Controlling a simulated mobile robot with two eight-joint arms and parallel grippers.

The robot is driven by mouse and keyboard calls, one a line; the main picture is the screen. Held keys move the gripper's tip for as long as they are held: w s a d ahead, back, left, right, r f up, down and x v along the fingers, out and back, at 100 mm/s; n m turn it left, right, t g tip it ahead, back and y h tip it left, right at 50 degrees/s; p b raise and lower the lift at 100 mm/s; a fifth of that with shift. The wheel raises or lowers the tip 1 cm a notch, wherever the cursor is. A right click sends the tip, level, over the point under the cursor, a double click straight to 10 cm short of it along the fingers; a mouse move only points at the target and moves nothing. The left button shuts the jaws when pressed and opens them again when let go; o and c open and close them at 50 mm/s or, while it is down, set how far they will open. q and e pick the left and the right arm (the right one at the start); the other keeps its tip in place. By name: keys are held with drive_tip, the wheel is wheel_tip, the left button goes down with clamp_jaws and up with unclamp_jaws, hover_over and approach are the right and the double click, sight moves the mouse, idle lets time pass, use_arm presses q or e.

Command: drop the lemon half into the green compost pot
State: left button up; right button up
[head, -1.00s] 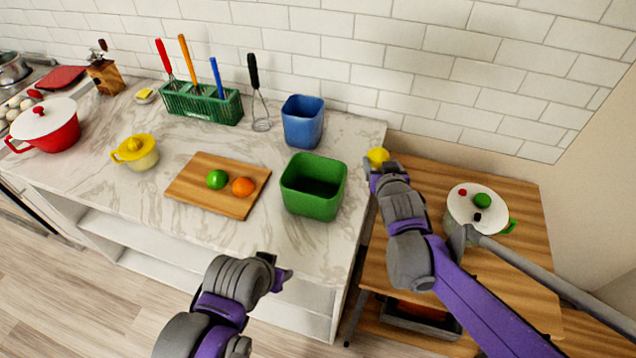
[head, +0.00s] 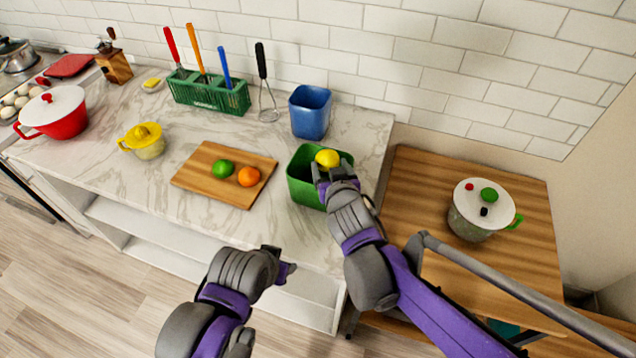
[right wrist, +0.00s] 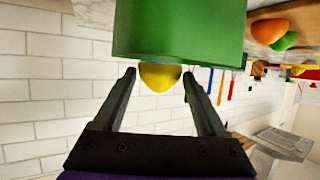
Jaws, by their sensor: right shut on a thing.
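The yellow lemon half (head: 327,157) is held at the tips of my right gripper (head: 331,171), which is shut on it. In the head view it appears over the mouth of the green compost pot (head: 303,193), an open square pot near the counter's right end. The gripper hides part of the pot's right side. In the right wrist view the lemon half (right wrist: 160,77) sits between the fingertips, by the green pot (right wrist: 180,30). My left gripper (head: 284,262) is in front of the counter, apart from everything; its jaw opening is unclear.
A blue pot (head: 310,112) stands behind the green one. A cutting board (head: 207,185) with a lime (head: 223,168) and an orange (head: 249,176) lies to the left. A white-lidded pot (head: 483,210) stands on the wooden shelf at right, with bare wood beside it.

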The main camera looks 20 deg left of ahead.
drive_tip(key=shift+f, duration=0.65)
drive_tip(key=o, duration=1.3)
drive_tip(key=shift+w, duration=0.1)
drive_tip(key=shift+c, duration=0.2)
drive_tip(key=shift+r, duration=0.1)
drive_tip(key=v, duration=1)
drive_tip(key=shift+s, duration=0.4)
drive_tip(key=shift+d+r, duration=0.1)
drive_tip(key=shift+r, duration=0.05)
